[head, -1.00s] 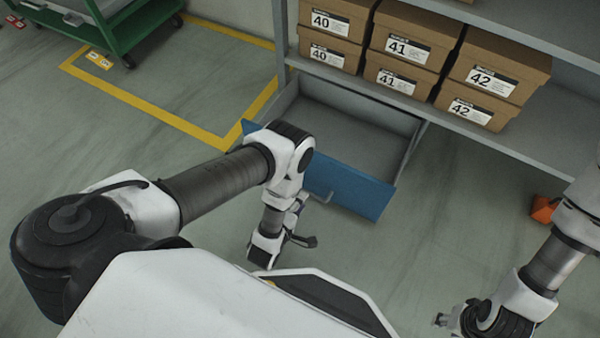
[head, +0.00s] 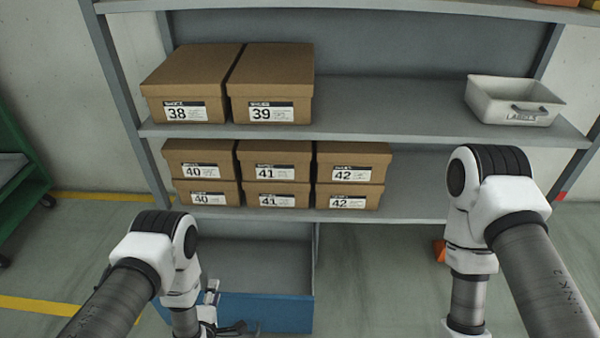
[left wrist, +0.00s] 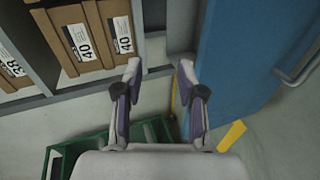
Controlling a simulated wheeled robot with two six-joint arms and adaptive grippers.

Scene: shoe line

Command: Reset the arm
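My left arm reaches down from the left in the head view, and its gripper (head: 226,311) is low in front of the open drawer with the blue front (head: 275,312). In the left wrist view the two fingers of this gripper (left wrist: 160,72) stand apart with nothing between them. The blue drawer front (left wrist: 225,60) and its handle (left wrist: 299,66) are to the right there, apart from the fingers. My right arm comes in from the right and points down; its gripper is below the picture's edge.
The grey shelf (head: 395,120) holds shoe boxes 38 (head: 190,85) and 39 (head: 270,85), stacked boxes 40 to 42 below, and a white bin (head: 513,100). A green cart (head: 20,170) is at the left. An orange object (head: 439,250) is partly hidden behind my right arm.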

